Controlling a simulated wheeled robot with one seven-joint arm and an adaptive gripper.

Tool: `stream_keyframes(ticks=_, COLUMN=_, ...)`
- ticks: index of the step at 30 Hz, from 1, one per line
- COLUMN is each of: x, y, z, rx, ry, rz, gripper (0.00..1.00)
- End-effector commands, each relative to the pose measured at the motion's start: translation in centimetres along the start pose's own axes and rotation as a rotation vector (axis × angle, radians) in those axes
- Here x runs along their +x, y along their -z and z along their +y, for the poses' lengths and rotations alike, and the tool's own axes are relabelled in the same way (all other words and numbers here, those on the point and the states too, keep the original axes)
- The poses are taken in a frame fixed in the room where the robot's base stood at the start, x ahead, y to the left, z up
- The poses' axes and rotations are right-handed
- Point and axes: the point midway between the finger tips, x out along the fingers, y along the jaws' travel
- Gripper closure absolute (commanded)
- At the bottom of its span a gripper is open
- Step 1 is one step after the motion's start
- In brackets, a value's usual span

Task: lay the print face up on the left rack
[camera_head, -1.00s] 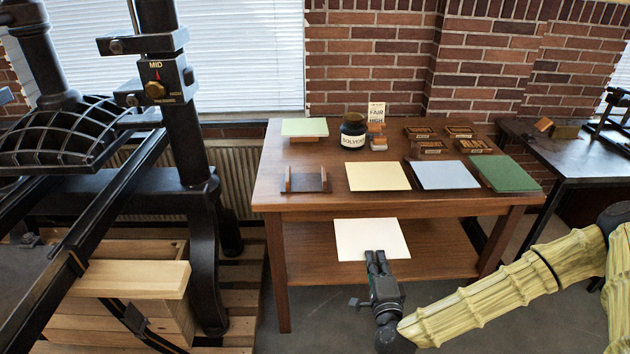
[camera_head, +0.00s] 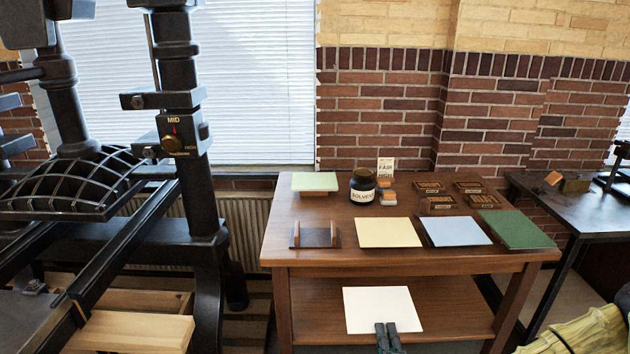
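A plain white sheet (camera_head: 383,308), likely the print, hangs in front of the wooden table, below its top and over the lower shelf in the picture. Its visible face shows no marks. My gripper (camera_head: 387,328) is at the sheet's near edge, its two fingers close together and seemingly shut on it. The rest of the gripper is cut off by the bottom of the view. I cannot make out for certain which thing is the left rack. A dark base with two wooden uprights (camera_head: 296,234) stands at the table's left front.
The wooden table (camera_head: 450,258) carries yellow (camera_head: 388,232), blue (camera_head: 453,231) and green (camera_head: 518,229) sheets, a solvent jar (camera_head: 362,187), small labelled blocks and a pale green board (camera_head: 315,182) on a wooden support. A large black press (camera_head: 180,130) stands left.

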Motion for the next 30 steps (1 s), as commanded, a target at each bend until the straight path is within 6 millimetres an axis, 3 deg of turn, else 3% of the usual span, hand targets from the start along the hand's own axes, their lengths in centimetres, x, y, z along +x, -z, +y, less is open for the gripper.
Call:
stream_keyframes(ticks=12, x=-3.7, y=0.2, z=4.5, rx=-0.001, ry=-0.003, rz=0.003, gripper=1.00)
stream_keyframes(ticks=30, x=-4.5, y=0.2, z=5.3, rx=-0.004, ry=0.002, rz=0.005, gripper=1.00)
